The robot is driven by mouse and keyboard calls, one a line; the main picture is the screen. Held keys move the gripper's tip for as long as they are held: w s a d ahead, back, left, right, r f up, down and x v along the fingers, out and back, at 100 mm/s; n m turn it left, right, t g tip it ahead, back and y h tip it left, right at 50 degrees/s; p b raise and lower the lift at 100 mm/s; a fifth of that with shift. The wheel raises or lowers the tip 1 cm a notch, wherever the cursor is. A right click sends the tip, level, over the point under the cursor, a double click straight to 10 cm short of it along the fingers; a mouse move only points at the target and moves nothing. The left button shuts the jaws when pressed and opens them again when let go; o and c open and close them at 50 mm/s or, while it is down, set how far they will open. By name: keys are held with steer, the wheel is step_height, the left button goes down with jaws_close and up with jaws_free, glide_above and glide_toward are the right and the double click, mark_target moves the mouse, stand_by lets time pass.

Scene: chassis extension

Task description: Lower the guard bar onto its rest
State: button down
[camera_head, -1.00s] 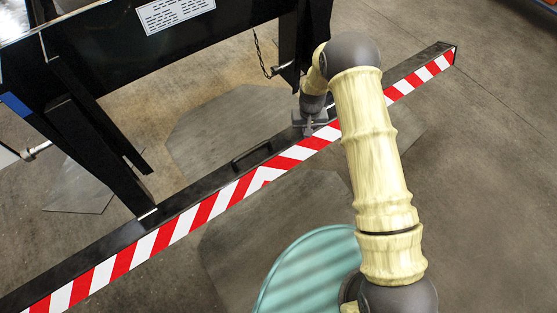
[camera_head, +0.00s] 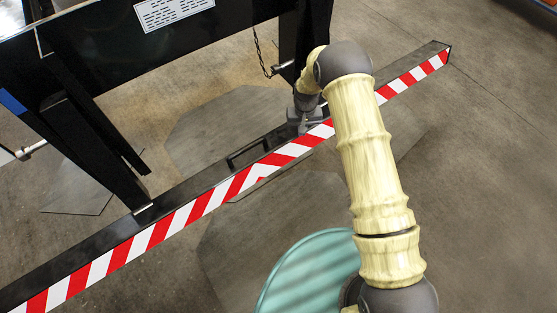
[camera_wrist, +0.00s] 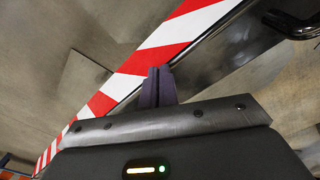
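The guard bar (camera_head: 185,215) is a long beam with a black top and a red-and-white striped front. It runs diagonally from lower left to upper right in the head view. A black handle (camera_head: 250,152) stands on its top, and the handle also shows at the upper right of the wrist view (camera_wrist: 292,27). My gripper (camera_head: 304,122) is at the bar's top, to the right of the handle. In the wrist view its fingers (camera_wrist: 158,82) are together over the bar, with nothing visible between them. Whether they touch the bar is unclear. I cannot pick out the rest.
A black frame (camera_head: 190,45) with a white label stands behind the bar, with slanted legs at left. A chain (camera_head: 260,52) hangs near its right post. A teal ribbed round surface (camera_head: 310,275) is at the bottom. Floor to the right is clear.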

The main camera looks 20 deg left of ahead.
steer(key=shift+s+d+f, duration=0.2)
steer(key=shift+s+f, duration=0.1)
steer(key=shift+f, duration=0.05)
steer(key=shift+w+a+f+b, duration=0.8)
steer(key=shift+a+f+b, duration=0.25)
steer(key=shift+b, duration=0.1)
steer(key=shift+w, duration=0.1)
steer(key=shift+a, duration=0.1)
steer(key=shift+w+a+f+b, duration=0.8)
steer(key=shift+w+a+b, duration=0.3)
steer(key=shift+b, duration=0.3)
steer(key=shift+s, duration=0.1)
steer(key=shift+w+a+r+p, duration=0.15)
steer(key=shift+r+p, duration=1.45)
steer(key=shift+r, duration=0.8)
steer(key=shift+w+a+r+p, duration=0.1)
steer(key=shift+r+p, duration=1.5)
steer(key=shift+r, duration=0.8)
